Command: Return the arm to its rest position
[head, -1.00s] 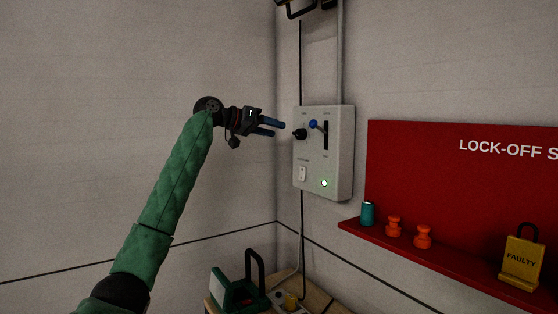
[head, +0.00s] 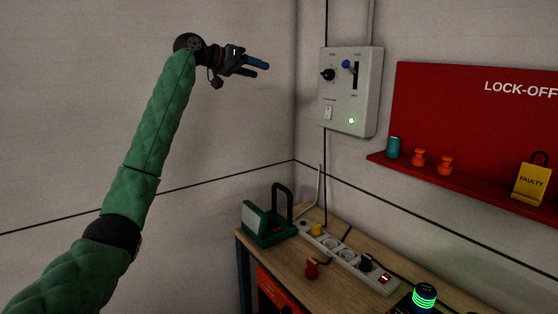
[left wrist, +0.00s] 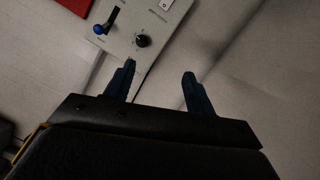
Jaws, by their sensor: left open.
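My left arm reaches up from the lower left in the head view, in a green sleeve. My left gripper (head: 257,68) has blue fingers, parted and empty, pointing right towards the grey control box (head: 350,105) on the wall. A clear gap lies between the fingertips and the box. In the left wrist view the open fingers (left wrist: 157,84) show below the black knob (left wrist: 142,40) and blue lever (left wrist: 99,29). My right gripper is not in view.
A red lock-off board (head: 450,105) with a shelf holds a teal cylinder, orange pieces and a yellow padlock (head: 531,183) marked FAULTY. Below, a wooden bench (head: 290,262) bears a green device (head: 266,225), a power strip (head: 345,257) and a green-lit cylinder (head: 424,297). The wall at left is bare.

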